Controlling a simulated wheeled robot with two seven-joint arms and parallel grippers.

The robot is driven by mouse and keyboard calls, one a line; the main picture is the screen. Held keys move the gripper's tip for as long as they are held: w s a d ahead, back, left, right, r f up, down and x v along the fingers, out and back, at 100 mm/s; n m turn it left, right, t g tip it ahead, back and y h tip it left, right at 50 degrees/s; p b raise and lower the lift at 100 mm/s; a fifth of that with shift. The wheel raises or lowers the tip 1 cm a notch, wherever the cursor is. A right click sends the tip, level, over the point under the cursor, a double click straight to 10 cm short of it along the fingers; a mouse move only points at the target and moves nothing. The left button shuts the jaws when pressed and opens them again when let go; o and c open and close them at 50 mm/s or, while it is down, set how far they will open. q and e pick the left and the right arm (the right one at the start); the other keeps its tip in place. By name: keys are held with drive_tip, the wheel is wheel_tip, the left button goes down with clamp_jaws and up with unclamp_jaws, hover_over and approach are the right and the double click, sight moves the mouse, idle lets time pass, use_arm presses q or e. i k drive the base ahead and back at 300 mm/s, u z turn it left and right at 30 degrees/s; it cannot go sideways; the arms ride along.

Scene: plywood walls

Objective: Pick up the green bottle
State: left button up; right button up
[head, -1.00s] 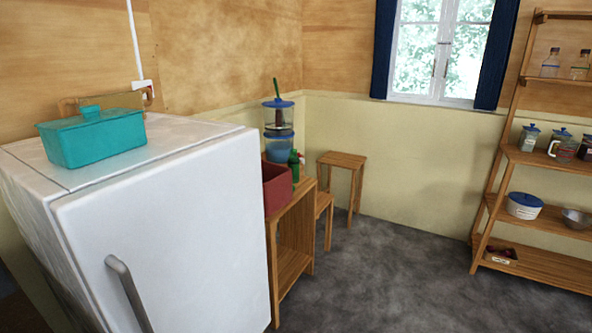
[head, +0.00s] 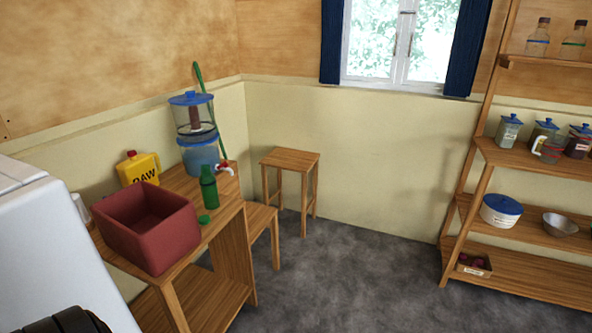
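The green bottle (head: 209,187) stands upright on the wooden side table (head: 220,219), near its right edge. It is in front of the blue-lidded water dispenser (head: 199,155) and to the right of the red bin (head: 150,229). A small green round thing (head: 204,219) lies on the table just in front of the bottle. Neither gripper shows in the head view. A dark rounded part at the lower left looks like mine, but its state cannot be read from it.
The white fridge (head: 55,262) stands at the near left. A yellow container (head: 139,169) is behind the red bin. A low stool (head: 262,222) and a taller stool (head: 290,160) stand past the table. A shelf rack (head: 530,262) is on the right. The grey floor (head: 345,280) between is clear.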

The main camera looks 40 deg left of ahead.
sight(207, 180)
drive_tip(key=z, duration=0.2)
drive_tip(key=i, duration=2.2)
drive_tip(key=u, duration=0.7)
drive_tip(key=i, duration=1.05)
drive_tip(key=u, duration=1.7)
drive_tip(key=i, duration=0.7)
drive_tip(key=u, duration=0.55)
